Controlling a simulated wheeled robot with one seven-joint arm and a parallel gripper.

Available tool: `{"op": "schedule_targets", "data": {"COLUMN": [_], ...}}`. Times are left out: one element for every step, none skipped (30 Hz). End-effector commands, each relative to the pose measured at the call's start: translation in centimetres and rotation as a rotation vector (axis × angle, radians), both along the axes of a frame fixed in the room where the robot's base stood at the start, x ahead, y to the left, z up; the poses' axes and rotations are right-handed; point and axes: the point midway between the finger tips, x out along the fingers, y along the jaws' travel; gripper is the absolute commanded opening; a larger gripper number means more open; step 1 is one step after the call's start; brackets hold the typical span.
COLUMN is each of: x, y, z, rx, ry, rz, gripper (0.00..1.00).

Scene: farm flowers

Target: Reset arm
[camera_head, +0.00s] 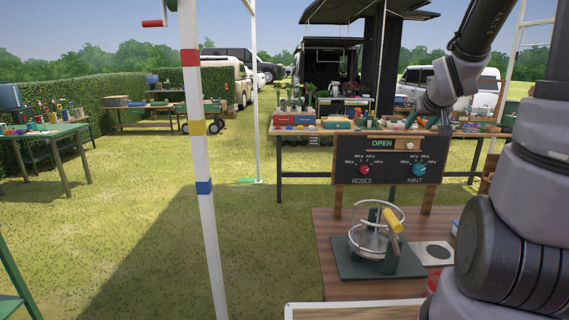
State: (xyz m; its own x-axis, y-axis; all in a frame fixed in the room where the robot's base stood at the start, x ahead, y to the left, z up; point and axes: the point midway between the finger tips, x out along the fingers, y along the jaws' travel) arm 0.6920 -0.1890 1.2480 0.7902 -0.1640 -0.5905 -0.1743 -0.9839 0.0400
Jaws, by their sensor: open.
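My arm comes in along the right side and bends down at the wrist. My gripper (428,124) hangs below the wrist, its dark fingers pointing down and apart. It holds nothing that I can see. In the picture it overlaps the far table and the top of the black sign board (391,160). The board reads OPEN, with a red knob (364,170) over ROSES and a teal knob (419,170) over MINT. How far my gripper is from the board is hard to tell.
A wooden table (330,262) stands in front, with a wire-framed glass device (370,232) with a yellow handle on a dark green base. A striped white pole (200,165) rises at left. Cluttered tables stand behind. Open grass (110,230) lies at left.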

Motion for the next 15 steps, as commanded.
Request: {"op": "schedule_targets", "data": {"x": [-1.6, -2.6, -4.1, -5.2, -6.4, -8.0, -9.3, -10.6, -12.3, -13.5, -14.7, -16.2, -17.3, -18.2, -19.4], "y": [1.3, 2.0, 2.9, 3.6, 4.4, 5.3, 6.1, 6.9, 7.9, 8.6, 9.3, 10.1, 10.6, 11.1, 11.8], "z": [1.6, 2.3, 3.0, 3.6, 4.1, 4.8, 5.3, 5.7, 6.2, 6.5, 6.8, 7.1, 7.3, 7.5, 7.7], "rx": [0.020, 0.037, 0.064, 0.088, 0.112, 0.147, 0.173, 0.202, 0.241, 0.270, 0.297, 0.333, 0.357, 0.380, 0.406], "ry": [0.013, 0.029, 0.051, 0.066, 0.082, 0.104, 0.119, 0.136, 0.157, 0.173, 0.188, 0.209, 0.223, 0.237, 0.254], "rz": [-0.009, -0.019, -0.031, -0.040, -0.046, -0.053, -0.055, -0.057, -0.056, -0.056, -0.052, -0.046, -0.042, -0.037, -0.032], "gripper": [0.58, 0.58, 0.58, 0.58, 0.58, 0.58, 0.58, 0.58, 0.58, 0.58, 0.58, 0.58, 0.58, 0.58, 0.58]}}
